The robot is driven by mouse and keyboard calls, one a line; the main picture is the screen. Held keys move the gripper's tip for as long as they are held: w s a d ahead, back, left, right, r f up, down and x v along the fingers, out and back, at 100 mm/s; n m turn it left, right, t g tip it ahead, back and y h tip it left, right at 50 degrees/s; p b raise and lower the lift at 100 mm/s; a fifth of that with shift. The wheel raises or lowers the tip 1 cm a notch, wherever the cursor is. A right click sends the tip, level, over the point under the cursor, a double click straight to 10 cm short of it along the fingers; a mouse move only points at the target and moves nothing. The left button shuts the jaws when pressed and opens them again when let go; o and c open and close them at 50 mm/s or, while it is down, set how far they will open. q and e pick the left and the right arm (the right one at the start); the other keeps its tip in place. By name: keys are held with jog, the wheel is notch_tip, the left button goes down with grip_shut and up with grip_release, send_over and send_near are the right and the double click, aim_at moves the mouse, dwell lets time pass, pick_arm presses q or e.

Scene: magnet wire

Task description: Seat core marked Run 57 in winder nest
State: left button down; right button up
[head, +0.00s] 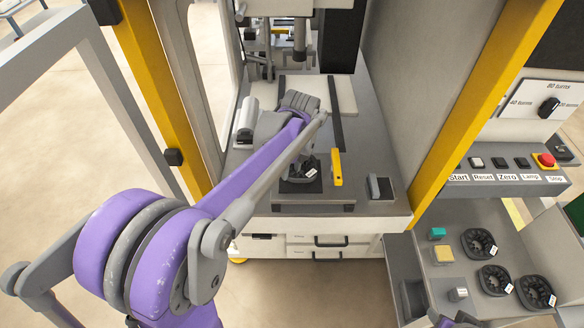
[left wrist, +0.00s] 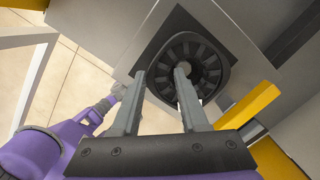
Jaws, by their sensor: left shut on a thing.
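A dark ring-shaped core (head: 298,172) with slots around it and a white tag is at a dark square plate, the nest (head: 301,187), at the front of the winder bench. The tag's writing is too small to read. My left gripper (head: 303,152) reaches in from the left and is shut on this core from above. In the left wrist view the two fingers (left wrist: 161,74) meet the core (left wrist: 190,62) near its hub, and the core lies over the dark plate. I cannot tell if it is fully down. My right gripper is not in view.
Three more tagged dark cores (head: 495,280) lie on the grey side bench at right, beside small coloured blocks (head: 443,255). A yellow bar (head: 336,167) stands close right of the nest. Yellow posts (head: 483,100) flank the winder. A button panel (head: 515,170) is at right.

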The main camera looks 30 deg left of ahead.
pick_arm(q)
jog(key=shift+f+b, duration=0.55)
jog(key=shift+f, duration=0.45)
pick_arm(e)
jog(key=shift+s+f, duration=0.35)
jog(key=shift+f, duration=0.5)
pick_arm(q)
jog(key=shift+c, duration=1.7)
grip_release()
jog(key=shift+r, duration=0.1)
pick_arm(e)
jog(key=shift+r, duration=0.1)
pick_arm(q)
jog(key=shift+s+d+r+p, duration=0.15)
jog(key=shift+r+p, duration=0.45)
jog(key=shift+r, duration=0.65)
jog(key=shift+w+d+r+p, duration=0.1)
jog(key=shift+r+p, duration=0.45)
jog(key=shift+r, duration=0.7)
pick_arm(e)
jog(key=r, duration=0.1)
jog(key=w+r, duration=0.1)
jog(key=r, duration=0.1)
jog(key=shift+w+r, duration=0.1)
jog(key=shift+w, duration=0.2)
pick_arm(q)
jog(key=shift+f, duration=0.1)
